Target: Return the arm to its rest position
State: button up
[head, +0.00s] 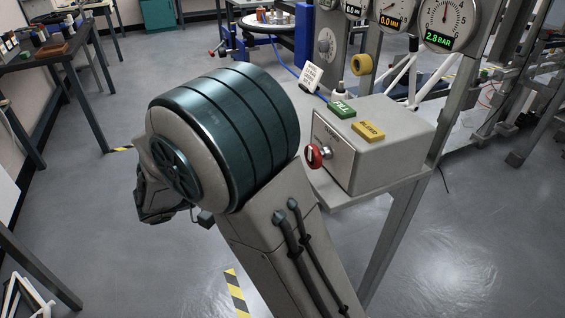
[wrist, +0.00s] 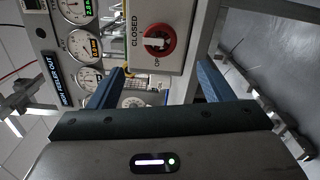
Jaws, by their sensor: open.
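My arm fills the middle of the head view, with its large dark-teal joint (head: 225,135) raised beside the control box. The gripper cannot be made out in the head view. In the wrist view my gripper (wrist: 160,72) is open, with two blue fingers wide apart and nothing between them touching either one. A red knob (wrist: 158,44) on a white plate marked "CLOSED" shows just beyond the fingers, apart from them. The red knob also shows on the box front in the head view (head: 315,155).
The grey control box (head: 375,150) carries a green "FILL" button (head: 342,109) and a yellow "BLEED" button (head: 370,131). Gauges stand behind it; one (head: 443,20) reads 2.8 BAR. A workbench (head: 45,55) is at far left. Open floor lies left of my arm.

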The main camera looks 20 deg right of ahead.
jog(key=shift+a, duration=0.7)
jog(key=s+d+r+m+g+y+p, duration=0.1)
jog(key=s+d+r+g+y+p, duration=0.2)
jog(key=s+d+y+p, duration=0.5)
jog(key=s+a+r+m+t+y+p, duration=0.1)
jog(key=s+a+r+t+y+p, duration=0.3)
jog(key=y, duration=0.6)
notch_tip(320, 180, up, 3)
jog(key=a+t+p, duration=0.1)
jog(key=a+p, duration=0.1)
jog(key=p, duration=0.1)
jog(key=shift+a+m, duration=0.3)
